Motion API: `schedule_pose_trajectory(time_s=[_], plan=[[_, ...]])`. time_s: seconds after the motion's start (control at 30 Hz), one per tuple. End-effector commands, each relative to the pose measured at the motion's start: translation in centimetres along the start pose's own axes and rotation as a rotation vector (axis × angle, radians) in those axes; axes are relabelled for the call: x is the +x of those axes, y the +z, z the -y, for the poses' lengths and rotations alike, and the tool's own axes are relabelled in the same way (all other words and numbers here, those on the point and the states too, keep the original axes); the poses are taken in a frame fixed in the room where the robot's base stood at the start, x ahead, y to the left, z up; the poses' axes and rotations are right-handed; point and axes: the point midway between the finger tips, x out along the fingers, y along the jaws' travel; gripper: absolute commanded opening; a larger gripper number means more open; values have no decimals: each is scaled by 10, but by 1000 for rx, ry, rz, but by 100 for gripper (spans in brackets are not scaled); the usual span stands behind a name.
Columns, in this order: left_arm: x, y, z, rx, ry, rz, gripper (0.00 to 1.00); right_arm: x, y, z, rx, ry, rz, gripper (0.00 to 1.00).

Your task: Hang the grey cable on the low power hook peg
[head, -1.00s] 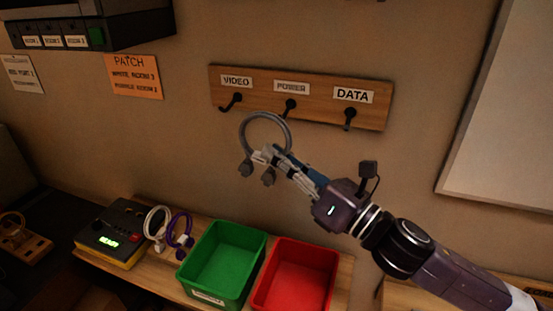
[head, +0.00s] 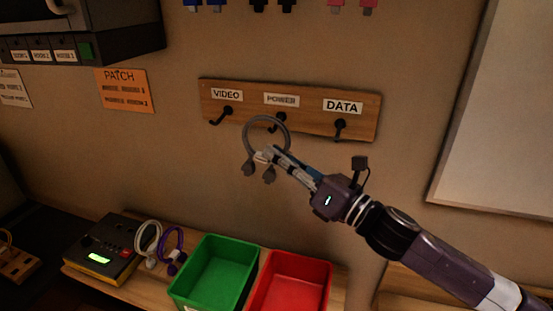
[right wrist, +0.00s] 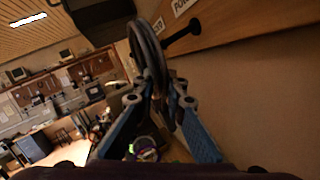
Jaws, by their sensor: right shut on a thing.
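The grey cable (head: 247,134) is a loop with two plugs hanging at its lower end. My right gripper (head: 268,156) is shut on its lower part, and the loop stands up above the fingers. The loop's top overlaps the black power hook peg (head: 277,123) in the head view, below the POWER label (head: 281,100). In the right wrist view the cable (right wrist: 147,50) is nearly edge-on, close to the tip of a black peg (right wrist: 182,36). I cannot tell whether the loop is around the peg or in front of it. My left gripper is not in view.
The wooden board (head: 310,118) also carries the video peg (head: 223,115) and data peg (head: 340,128), both empty. Below are a green bin (head: 216,270), a red bin (head: 290,280), and white (head: 147,240) and purple (head: 172,243) cables.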

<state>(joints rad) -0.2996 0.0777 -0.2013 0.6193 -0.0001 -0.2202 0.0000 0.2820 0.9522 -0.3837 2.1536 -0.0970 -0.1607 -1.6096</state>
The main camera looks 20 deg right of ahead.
Motion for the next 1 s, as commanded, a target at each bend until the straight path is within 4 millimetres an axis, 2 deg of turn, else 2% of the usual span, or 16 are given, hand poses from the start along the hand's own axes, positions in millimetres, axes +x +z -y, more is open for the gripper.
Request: schedule_pose_trajectory(time_s=[0.2,0.5,1.0], plan=[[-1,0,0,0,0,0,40,5,4,12,0,0,1,0],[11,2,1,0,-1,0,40,6,-5,27,-1,1,2,0],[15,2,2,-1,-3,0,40,6,-9,30,0,2,2,0]])
